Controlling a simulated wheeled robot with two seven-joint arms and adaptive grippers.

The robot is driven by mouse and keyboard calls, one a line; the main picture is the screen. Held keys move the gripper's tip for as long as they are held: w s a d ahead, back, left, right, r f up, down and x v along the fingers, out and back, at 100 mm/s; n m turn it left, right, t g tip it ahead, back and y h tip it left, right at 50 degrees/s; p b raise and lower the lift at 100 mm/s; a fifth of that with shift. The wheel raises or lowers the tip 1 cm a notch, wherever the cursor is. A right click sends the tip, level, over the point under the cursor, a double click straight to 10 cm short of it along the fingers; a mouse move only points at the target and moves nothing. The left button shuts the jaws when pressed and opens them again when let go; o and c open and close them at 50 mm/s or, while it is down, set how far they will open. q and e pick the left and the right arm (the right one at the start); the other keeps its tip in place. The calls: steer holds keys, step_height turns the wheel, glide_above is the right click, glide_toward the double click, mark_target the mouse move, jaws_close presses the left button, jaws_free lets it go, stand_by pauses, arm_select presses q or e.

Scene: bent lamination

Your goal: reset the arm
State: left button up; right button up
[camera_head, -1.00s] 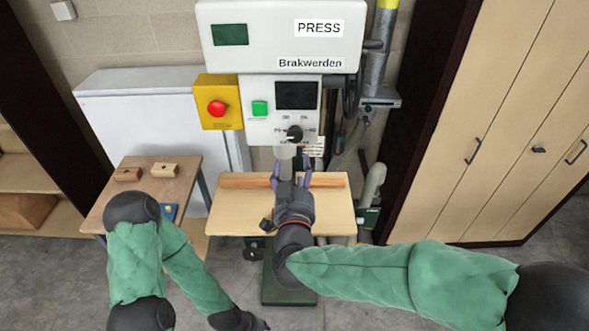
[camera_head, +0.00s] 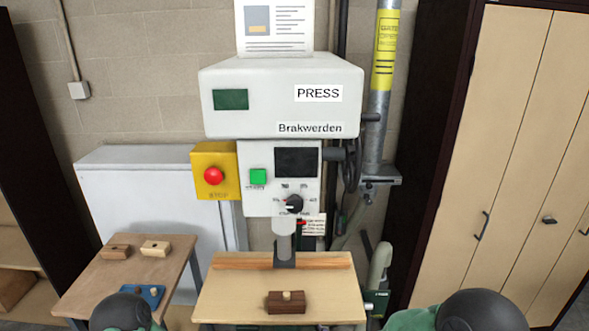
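Both my arms show only at the bottom edge of the head view: a dark joint of my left arm (camera_head: 122,312) at lower left, and a dark joint with green sleeve of my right arm (camera_head: 480,312) at lower right. Neither gripper is in view. The press (camera_head: 225,122) stands in the middle, with its worktable (camera_head: 230,305) below. A dark brown wooden block with a light knob (camera_head: 287,303) lies near the front of the worktable, apart from the rear wooden strip (camera_head: 230,260).
A side table (camera_head: 85,292) at left holds a brown block (camera_head: 117,252), a light block (camera_head: 156,249) and a blue tray (camera_head: 145,292). A yellow box with a red stop button (camera_head: 213,176) is on the press. Cabinets (camera_head: 440,180) stand at right.

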steer(key=s+d+f+g+b, duration=0.1)
steer(key=s+f+g+b, duration=0.15)
steer(key=f, duration=0.45)
steer(key=s+d+f+m+g+b, duration=0.1)
steer(key=s+d+f, duration=0.1)
steer(key=s+f, duration=0.35)
steer(key=s+d+f+g+b, duration=0.1)
steer(key=s+f+g+b, duration=0.1)
steer(key=f, duration=0.7)
arm_select(q)
step_height(320, 180, down, 10)
steer(key=b, duration=0.3)
steer(key=shift+b, duration=0.3)
arm_select(e)
steer(key=s+f+m+g+y, duration=0.1)
steer(key=s+f+g, duration=0.3)
steer(key=s+f, duration=0.7)
steer(key=shift+s+d+y, duration=0.45)
steer(key=shift+s+y, duration=0.15)
steer(key=shift+s, duration=0.05)
